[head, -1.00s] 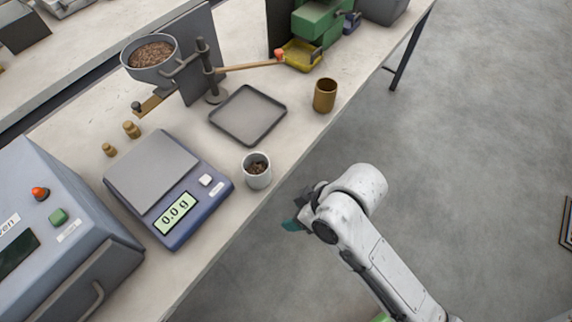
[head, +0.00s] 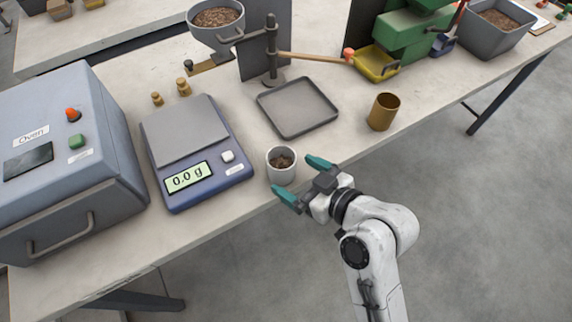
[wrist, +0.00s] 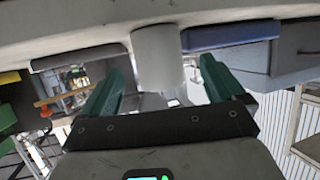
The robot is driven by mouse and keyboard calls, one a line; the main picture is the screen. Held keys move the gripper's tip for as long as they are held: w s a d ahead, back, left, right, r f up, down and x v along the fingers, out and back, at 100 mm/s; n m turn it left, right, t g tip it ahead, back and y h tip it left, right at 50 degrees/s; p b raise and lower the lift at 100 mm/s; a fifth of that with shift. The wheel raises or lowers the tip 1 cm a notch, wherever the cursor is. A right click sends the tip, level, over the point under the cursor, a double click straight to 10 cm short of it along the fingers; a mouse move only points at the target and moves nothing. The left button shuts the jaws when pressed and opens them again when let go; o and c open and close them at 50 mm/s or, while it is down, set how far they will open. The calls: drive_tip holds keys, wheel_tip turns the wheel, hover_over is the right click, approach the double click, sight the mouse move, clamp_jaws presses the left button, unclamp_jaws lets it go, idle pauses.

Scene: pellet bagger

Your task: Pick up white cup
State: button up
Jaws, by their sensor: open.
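The white cup (head: 282,168) stands upright near the table's front edge, with brown pellets inside. My gripper (head: 297,178) is open, its teal fingers at the near side of the cup, pointing toward it. In the head view one finger lies near the cup's right side and the other near its lower front. In the wrist view the cup (wrist: 158,58) appears between and beyond the two open fingers (wrist: 162,85). I cannot tell whether either finger touches it.
A blue scale (head: 205,180) reading 0.0 g stands left of the cup. A grey tray (head: 298,132) lies behind it, and a brown cup (head: 383,112) stands to the right. A grey-blue oven (head: 105,165) is at the far left. Open floor lies right of the table.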

sight(273, 162)
drive_tip(key=shift+f+p+x, duration=0.15)
drive_tip(key=shift+p+x, duration=0.1)
drive_tip(key=shift+x, duration=1.35)
drive_tip(key=shift+f+p+x, duration=0.1)
drive_tip(key=shift+p+x, duration=0.15)
drive_tip(key=shift+x, duration=1.3)
drive_tip(key=shift+d, duration=0.15)
drive_tip(key=shift+c, duration=0.4)
drive_tip(key=c, duration=1)
drive_tip(key=shift+r, duration=0.1)
